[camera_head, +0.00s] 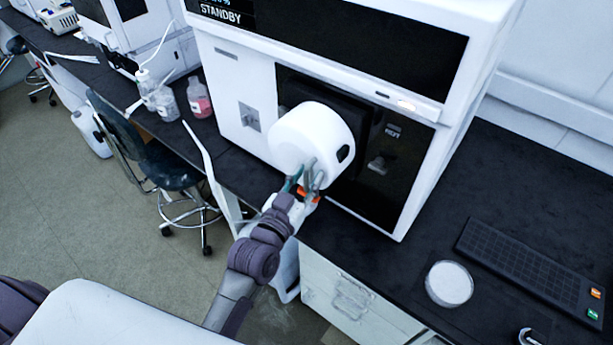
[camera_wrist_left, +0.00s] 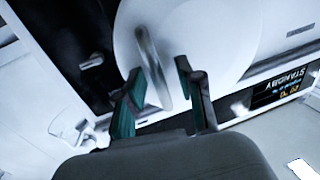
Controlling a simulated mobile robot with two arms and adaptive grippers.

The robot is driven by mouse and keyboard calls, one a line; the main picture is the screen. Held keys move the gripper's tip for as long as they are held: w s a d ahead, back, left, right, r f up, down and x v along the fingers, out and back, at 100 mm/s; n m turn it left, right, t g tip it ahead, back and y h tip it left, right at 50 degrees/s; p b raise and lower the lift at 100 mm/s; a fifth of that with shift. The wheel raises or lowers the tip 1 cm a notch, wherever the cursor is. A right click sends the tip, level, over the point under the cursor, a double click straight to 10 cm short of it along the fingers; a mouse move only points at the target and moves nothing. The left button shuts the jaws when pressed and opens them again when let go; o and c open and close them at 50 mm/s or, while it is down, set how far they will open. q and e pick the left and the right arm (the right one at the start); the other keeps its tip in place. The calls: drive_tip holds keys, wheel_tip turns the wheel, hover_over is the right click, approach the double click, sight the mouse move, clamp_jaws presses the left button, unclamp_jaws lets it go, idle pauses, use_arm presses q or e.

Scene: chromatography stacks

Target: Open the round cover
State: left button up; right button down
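The round cover (camera_head: 306,137) is a white drum on the front of a white instrument (camera_head: 236,78). It looks shut against the dark panel. In the left wrist view the cover (camera_wrist_left: 225,35) fills the top, with a pale bar handle (camera_wrist_left: 152,68) on its face. My left gripper (camera_head: 305,173) is at the lower part of the cover's face. In the left wrist view its two fingers stand apart on either side of the handle, with visible gaps, so it is open. The handle is mostly hidden by the fingers in the head view.
A black keyboard (camera_head: 530,265) and a round white dish (camera_head: 449,283) lie on the dark bench at right. Small bottles (camera_head: 198,97) stand on the bench left of the instrument. A dark chair (camera_head: 165,165) stands on the floor at left.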

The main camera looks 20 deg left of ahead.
use_arm(q)
clamp_jaws()
idle(0.4)
